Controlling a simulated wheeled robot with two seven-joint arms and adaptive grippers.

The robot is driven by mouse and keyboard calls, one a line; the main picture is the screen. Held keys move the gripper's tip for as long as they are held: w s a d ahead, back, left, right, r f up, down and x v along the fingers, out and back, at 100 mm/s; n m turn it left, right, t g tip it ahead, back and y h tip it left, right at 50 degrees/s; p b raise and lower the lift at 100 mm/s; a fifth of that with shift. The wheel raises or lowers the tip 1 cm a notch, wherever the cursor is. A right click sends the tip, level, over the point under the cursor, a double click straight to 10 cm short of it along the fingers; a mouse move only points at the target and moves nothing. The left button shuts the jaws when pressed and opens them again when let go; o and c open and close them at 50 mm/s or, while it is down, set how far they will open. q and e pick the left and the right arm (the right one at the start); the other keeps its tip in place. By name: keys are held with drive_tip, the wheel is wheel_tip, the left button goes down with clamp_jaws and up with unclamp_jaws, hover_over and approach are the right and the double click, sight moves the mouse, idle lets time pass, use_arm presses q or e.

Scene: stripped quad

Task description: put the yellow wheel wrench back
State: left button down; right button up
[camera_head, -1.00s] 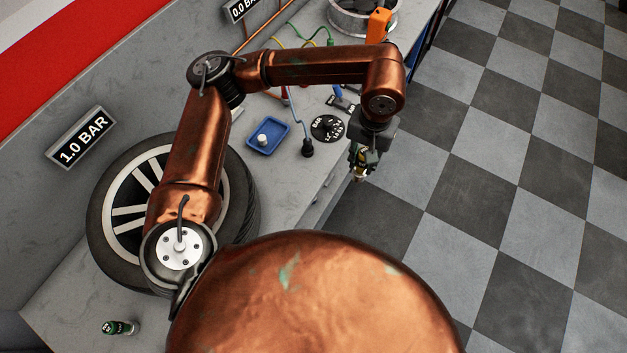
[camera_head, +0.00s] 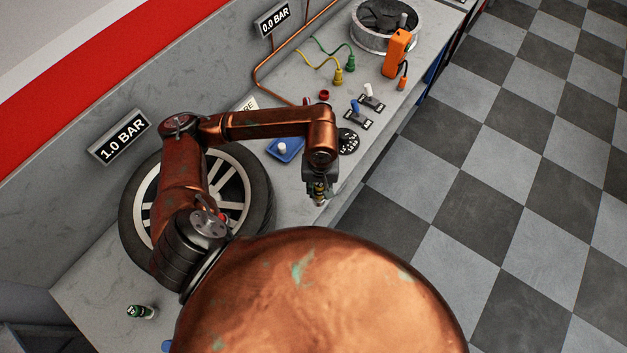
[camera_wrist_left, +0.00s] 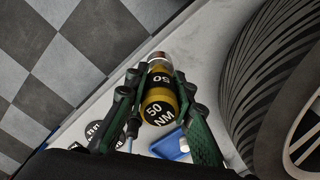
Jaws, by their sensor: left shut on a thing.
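The yellow wheel wrench (camera_wrist_left: 160,103) is a short, thick cylinder with a black "50 NM" label and a silver end. In the left wrist view it lies between the green fingers of my left gripper (camera_wrist_left: 160,82), which is shut on it. In the head view my left gripper (camera_head: 319,193) hangs near the front edge of the bench, to the right of the car wheel (camera_head: 263,200); the wrench shows only as a small bit there. A similar green-and-black cylinder (camera_head: 142,312) lies at the lower left of the bench. My right gripper is not in view.
Behind my arm are a blue tray (camera_head: 285,152) with a white knob, a black dial (camera_head: 347,141), blue and white levers (camera_head: 357,107), and yellow and green hose plugs (camera_head: 338,77). An orange device (camera_head: 397,52) stands farther back. The checkered floor is clear.

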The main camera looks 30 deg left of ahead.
use_arm(q)
drive_tip(key=w+a+f+p, duration=0.1)
drive_tip(key=w+a+f, duration=0.1)
drive_tip(key=f, duration=0.1)
drive_tip(key=w+a+f+p, duration=0.1)
drive_tip(key=w+a+f, duration=0.1)
drive_tip(key=w+f, duration=0.1)
drive_tip(key=w+a+f+p, duration=0.1)
drive_tip(key=w+a+f, duration=0.1)
drive_tip(key=f, duration=0.2)
drive_tip(key=shift+w+a+f, duration=0.15)
drive_tip(key=shift+f, duration=0.35)
drive_tip(key=shift+w+f, duration=0.1)
drive_tip(key=shift+f, duration=0.1)
drive_tip(key=c, duration=1.7)
unclamp_jaws()
drive_tip(key=shift+o, duration=0.2)
